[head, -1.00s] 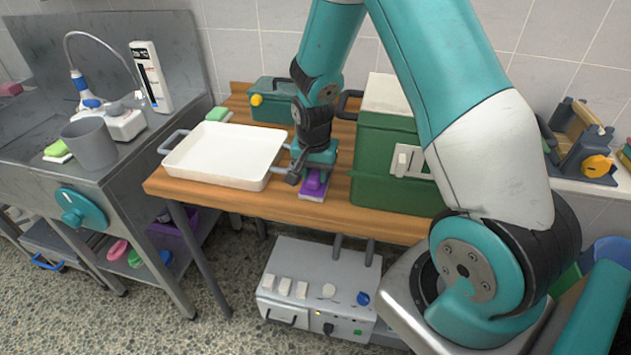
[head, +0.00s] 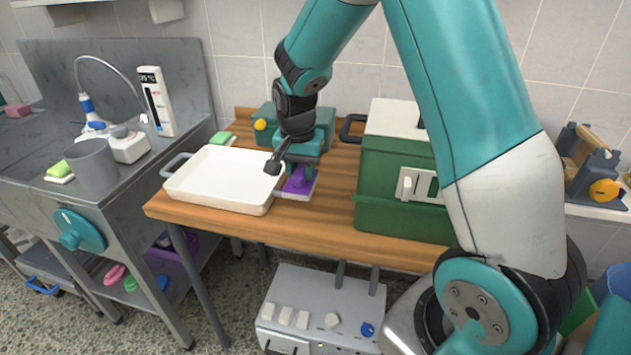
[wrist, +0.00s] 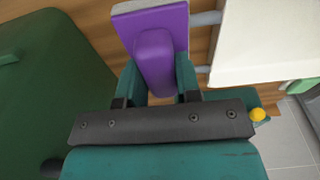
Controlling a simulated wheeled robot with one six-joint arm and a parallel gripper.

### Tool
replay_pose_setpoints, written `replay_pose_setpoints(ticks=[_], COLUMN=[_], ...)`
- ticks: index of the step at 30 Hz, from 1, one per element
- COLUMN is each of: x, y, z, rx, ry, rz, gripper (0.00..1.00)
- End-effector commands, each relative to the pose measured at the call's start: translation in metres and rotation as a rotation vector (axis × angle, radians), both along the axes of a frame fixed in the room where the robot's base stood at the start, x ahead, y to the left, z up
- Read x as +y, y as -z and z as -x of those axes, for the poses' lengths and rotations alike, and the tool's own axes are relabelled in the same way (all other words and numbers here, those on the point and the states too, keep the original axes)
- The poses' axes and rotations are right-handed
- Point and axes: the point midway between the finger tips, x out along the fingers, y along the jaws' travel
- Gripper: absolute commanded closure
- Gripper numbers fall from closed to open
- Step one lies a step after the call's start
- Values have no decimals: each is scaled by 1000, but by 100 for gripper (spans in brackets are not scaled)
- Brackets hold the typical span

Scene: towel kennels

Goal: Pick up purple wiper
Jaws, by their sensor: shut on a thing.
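The purple wiper (head: 299,180) is a purple block with a raised grip and a pale base. It is just right of the white tray's end, over the wooden table (head: 330,213). My gripper (head: 299,172) is shut on its raised grip from above. In the wrist view the wiper (wrist: 175,28) shows with its grip between the two teal fingers of my gripper (wrist: 158,80). I cannot tell whether its base touches the table or is slightly above it.
The white tray (head: 222,178) is close on the left. A green box with a white lid (head: 395,165) stands on the right. A smaller green case (head: 262,128) is behind. A steel sink counter (head: 120,172) with a grey cup (head: 92,165) is farther left. The front table strip is clear.

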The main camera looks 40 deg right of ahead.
Motion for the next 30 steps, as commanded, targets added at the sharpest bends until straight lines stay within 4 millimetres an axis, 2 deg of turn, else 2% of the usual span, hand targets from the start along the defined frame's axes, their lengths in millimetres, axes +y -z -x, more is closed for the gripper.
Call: replay_pose_setpoints(ticks=[9,15,21,30], x=[61,86,97,99], y=[3,1,0,0], z=[-78,-111,-125,-127], rx=[-3,-2,-2,-1], ry=[-2,0,1,2], rz=[0,0,-1,1], gripper=[93,93,93,93])
